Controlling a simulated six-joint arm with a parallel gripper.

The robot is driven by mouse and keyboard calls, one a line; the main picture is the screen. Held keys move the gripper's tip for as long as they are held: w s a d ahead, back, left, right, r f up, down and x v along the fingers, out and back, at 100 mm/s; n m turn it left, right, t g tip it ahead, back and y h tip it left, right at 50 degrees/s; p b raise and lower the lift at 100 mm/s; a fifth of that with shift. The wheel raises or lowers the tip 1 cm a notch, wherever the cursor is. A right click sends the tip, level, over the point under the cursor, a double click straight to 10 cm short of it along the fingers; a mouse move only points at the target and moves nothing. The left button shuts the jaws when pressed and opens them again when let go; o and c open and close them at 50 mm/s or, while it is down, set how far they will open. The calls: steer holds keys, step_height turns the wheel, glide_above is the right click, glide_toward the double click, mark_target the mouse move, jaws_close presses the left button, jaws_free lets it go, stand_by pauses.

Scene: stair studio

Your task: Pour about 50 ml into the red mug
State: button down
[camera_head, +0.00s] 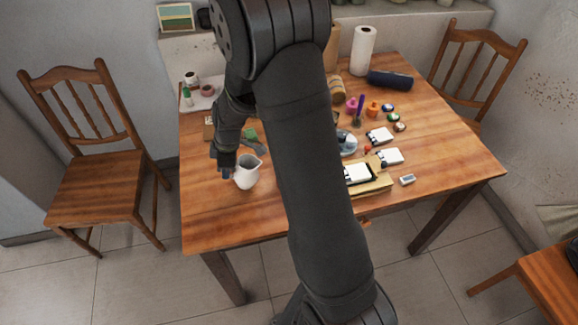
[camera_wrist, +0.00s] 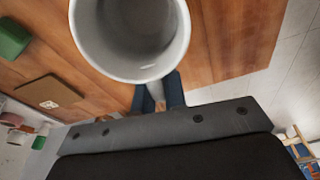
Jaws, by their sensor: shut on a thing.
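A white pitcher (camera_head: 246,174) is at the front left of the wooden table in the head view, roughly upright. My gripper (camera_head: 229,171) is shut on its left side, where the handle would be. In the wrist view the pitcher (camera_wrist: 178,58) shows its round open mouth, with my gripper (camera_wrist: 157,96) closed at its near side. The inside looks grey and shaded; I cannot tell how much liquid it holds. Whether its base touches the table is unclear. I cannot pick out a red mug in either view; my arm hides the table's middle.
Paper pads, a wooden board (camera_head: 376,188) and small coloured items crowd the right half of the table (camera_head: 440,160). A green item (camera_wrist: 12,38) shows in the wrist view. The front left corner is clear.

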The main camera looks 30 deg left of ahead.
mark_target(238, 161)
steer(key=shift+w+d+r+g+y, duration=0.4)
steer(key=shift+d+r+g+y, duration=0.1)
steer(key=shift+r+y, duration=0.1)
steer(key=shift+w+d+r+g+y, duration=0.4)
steer(key=shift+d+r+y, duration=0.1)
steer(key=shift+r, duration=0.05)
steer(key=shift+w+d+r+g+y, duration=0.6)
steer(key=shift+w+d+r+y, duration=0.1)
steer(key=shift+d+r+y, duration=0.25)
steer(key=r+g+y, duration=0.1)
steer(key=d+r+y, duration=0.1)
steer(key=w+r+g+y, duration=0.1)
steer(key=shift+w+d+r+g, duration=0.1)
steer(key=shift+d+r+g, duration=0.05)
steer(key=shift+d+g, duration=0.2)
steer(key=shift+w+d+r+g+y, duration=0.25)
steer(key=shift+d+r+g+y, duration=0.15)
steer(key=shift+y, duration=0.25)
steer(key=shift+w+d+r+g+y, duration=0.15)
steer(key=shift+d+r+g+y, duration=0.15)
steer(key=shift+y, duration=0.2)
steer(key=shift+a+r, duration=0.1)
steer(key=shift+w+d+r+g+y, duration=0.3)
steer(key=shift+w+d+y, duration=0.2)
steer(key=shift+d, duration=0.1)
steer(key=shift+w+d+r+g+y, duration=0.25)
steer(key=shift+w+d+y, duration=0.2)
steer(key=shift+d, duration=0.15)
stand_by(0.4)
